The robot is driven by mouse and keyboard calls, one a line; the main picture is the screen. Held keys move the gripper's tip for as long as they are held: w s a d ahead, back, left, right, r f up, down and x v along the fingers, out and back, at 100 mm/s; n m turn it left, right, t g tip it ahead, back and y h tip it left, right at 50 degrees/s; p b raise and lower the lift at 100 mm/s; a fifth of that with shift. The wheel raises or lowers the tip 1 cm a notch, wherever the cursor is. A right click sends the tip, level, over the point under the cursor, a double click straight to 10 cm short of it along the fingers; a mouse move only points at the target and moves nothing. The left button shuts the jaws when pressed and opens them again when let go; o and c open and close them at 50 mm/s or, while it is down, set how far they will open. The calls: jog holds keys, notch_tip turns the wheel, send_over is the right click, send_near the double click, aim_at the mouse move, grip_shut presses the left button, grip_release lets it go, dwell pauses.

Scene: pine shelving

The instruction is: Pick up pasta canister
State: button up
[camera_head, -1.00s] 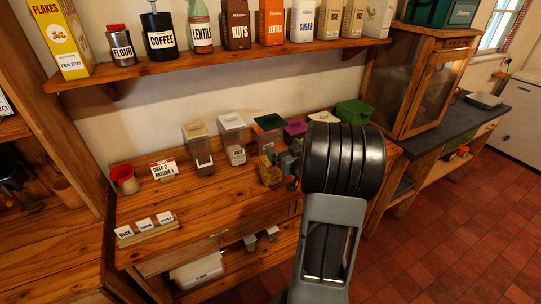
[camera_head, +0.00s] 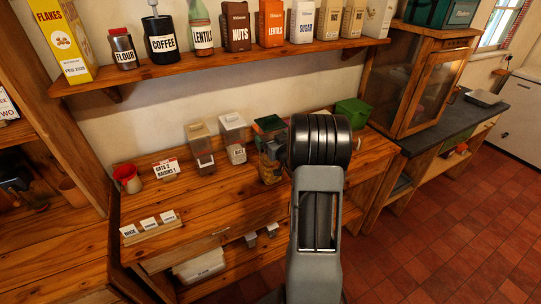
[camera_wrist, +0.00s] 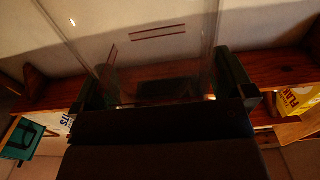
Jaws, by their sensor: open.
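The pasta canister (camera_head: 268,170) is a clear upright container with yellowish contents and a dark green-rimmed lid. It stands on the wooden counter in the head view, partly hidden by my arm. In the wrist view, clear walls, seemingly of this canister (camera_wrist: 150,55), fill the space between the fingers of my gripper (camera_wrist: 168,88). My gripper is open, with one dark green finger on each side. I cannot tell whether the fingers touch the walls. In the head view my wrist hides most of the gripper.
Two similar clear canisters, one with a tan lid (camera_head: 200,147) and one with a pale lid (camera_head: 233,138), stand just left. A green box (camera_head: 352,112) stands to the right. A wall shelf (camera_head: 215,62) with packages runs above.

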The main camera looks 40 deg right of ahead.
jog(key=shift+c, duration=0.5)
jog(key=c, duration=1.2)
jog(key=shift+r, duration=0.1)
jog(key=shift+c, duration=0.3)
